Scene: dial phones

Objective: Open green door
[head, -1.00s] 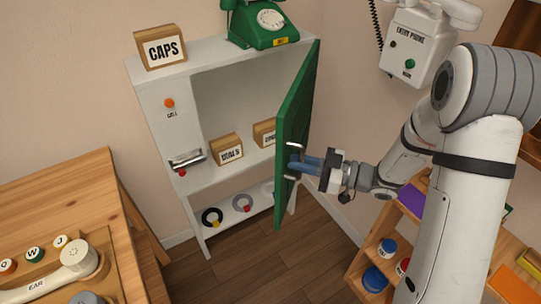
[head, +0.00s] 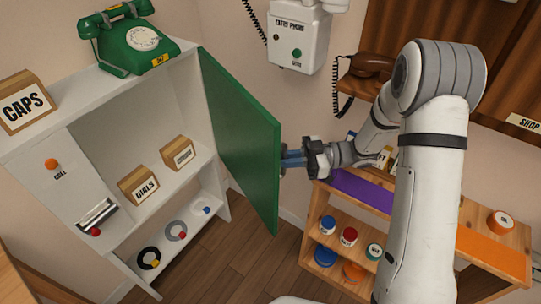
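The green door (head: 240,135) stands swung well out from the right side of the white cabinet (head: 130,135), so the shelves inside show. My gripper (head: 288,158) is at the door's outer free edge, on its right side. Its blue fingers reach to the edge where the handle was seen earlier. The handle is now mostly hidden behind the door panel, so I cannot tell whether the fingers are closed on it.
Inside the cabinet are a DIALS box (head: 139,187) and another box (head: 177,152). A green phone (head: 130,38) and a CAPS box (head: 24,102) stand on top. A wooden shelf (head: 330,210) with jars is at the right, below my arm. An entry phone (head: 298,38) hangs on the wall.

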